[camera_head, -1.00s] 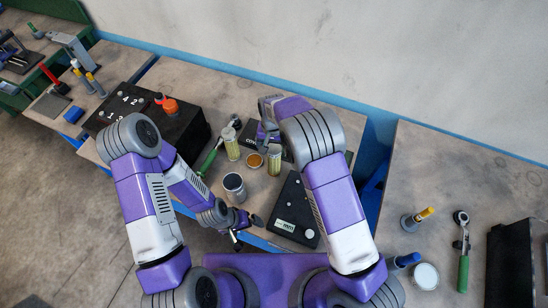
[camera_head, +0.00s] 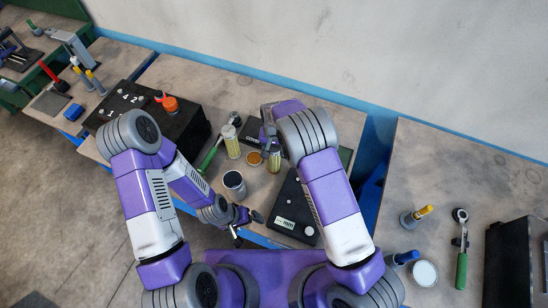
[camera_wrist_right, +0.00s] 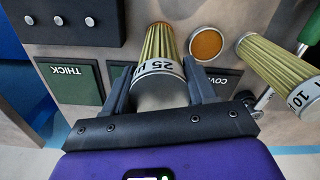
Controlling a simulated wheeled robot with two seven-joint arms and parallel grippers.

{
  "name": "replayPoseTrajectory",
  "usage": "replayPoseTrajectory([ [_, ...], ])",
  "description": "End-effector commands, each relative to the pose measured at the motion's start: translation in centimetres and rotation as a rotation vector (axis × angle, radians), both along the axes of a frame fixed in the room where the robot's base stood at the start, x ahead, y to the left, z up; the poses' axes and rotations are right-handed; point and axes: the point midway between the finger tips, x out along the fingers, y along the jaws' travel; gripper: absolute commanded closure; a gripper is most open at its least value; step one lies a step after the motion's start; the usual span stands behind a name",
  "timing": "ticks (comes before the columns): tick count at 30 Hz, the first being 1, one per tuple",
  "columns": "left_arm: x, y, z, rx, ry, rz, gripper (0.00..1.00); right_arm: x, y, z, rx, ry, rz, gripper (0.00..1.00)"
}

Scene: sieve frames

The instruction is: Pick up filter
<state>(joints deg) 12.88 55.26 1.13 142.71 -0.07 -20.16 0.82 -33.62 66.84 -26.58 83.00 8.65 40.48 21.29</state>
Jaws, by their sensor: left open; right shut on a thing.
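A filter with a pleated yellow body and a pale end cap marked 25 (camera_wrist_right: 158,68) is between the fingers of my right gripper (camera_wrist_right: 158,88), which is shut on it. In the head view this filter (camera_head: 274,161) shows just below my right gripper (camera_head: 269,143), partly hidden by the arm. A second yellow filter, marked 10 (camera_wrist_right: 278,72), stands apart to its left in the head view (camera_head: 231,141). My left gripper (camera_head: 246,222) is open and empty near the front edge of the table, below the grey can.
An orange-topped round tin (camera_head: 254,158) sits between the filters; a grey can (camera_head: 234,184) stands in front. A black device (camera_head: 295,213) lies at the right, a black numbered box (camera_head: 170,125) at the left. Dark labelled pads, one reading THICK (camera_wrist_right: 70,80), lie by the held filter.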

Motion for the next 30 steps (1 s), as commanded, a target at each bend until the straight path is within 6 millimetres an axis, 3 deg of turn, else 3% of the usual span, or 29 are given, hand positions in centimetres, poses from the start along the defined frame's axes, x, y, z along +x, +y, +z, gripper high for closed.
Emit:
replayPoseTrajectory([
  [3,0.0,0.0,0.0,0.000,0.000,0.000,0.00,0.0,0.0,0.0,0.001,-0.001,0.000,1.00],
  [11,0.0,0.0,0.0,0.000,0.000,0.000,0.00,0.1,0.0,0.5,0.002,-0.003,0.000,1.00],
  [24,0.0,0.0,-0.6,0.000,0.000,0.000,0.00,0.1,0.1,8.3,0.002,-0.003,0.000,1.00],
  [30,0.0,0.0,-0.6,0.000,0.000,0.000,0.00,0.1,0.0,10.0,0.001,-0.002,0.000,1.00],
])
